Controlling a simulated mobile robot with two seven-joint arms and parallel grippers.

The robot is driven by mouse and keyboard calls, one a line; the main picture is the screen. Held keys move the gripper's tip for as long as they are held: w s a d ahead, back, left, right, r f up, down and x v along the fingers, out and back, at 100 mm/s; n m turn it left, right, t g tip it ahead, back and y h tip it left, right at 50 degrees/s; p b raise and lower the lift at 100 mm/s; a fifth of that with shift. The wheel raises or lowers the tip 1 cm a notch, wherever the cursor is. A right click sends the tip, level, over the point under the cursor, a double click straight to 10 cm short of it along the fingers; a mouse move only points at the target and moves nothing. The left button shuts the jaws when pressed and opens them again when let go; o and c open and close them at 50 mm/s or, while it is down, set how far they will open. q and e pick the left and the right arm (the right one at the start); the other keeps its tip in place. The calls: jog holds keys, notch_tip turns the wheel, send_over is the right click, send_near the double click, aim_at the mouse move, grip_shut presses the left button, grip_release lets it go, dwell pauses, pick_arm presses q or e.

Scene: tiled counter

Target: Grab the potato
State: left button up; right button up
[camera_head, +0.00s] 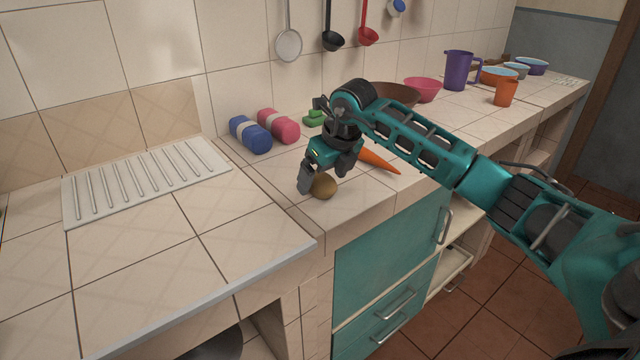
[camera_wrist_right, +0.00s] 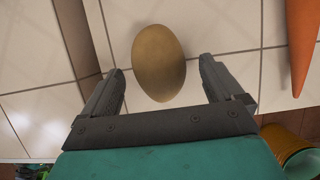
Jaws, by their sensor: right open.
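The potato (camera_head: 324,186) is a brown, egg-shaped lump on the tiled counter, near its front edge. My right gripper (camera_head: 322,184) is over it, pointing down. In the right wrist view the potato (camera_wrist_right: 158,62) lies just ahead of and partly between the two open fingers (camera_wrist_right: 160,82), with gaps on both sides. The gripper is open and empty. In the head view one finger and the wrist hide part of the potato. My left gripper is not in view.
An orange carrot (camera_head: 378,161) lies to the right of the potato. Blue (camera_head: 250,135) and pink (camera_head: 278,126) rolls and a green object (camera_head: 313,118) lie behind. Bowls, a purple jug (camera_head: 458,70) and an orange cup (camera_head: 505,93) stand farther right.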

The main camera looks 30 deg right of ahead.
jog(key=shift+x, duration=1.1)
jog(key=shift+r, duration=0.1)
jog(key=c, duration=1.2)
jog(key=shift+o, duration=0.2)
jog(key=shift+r, duration=0.1)
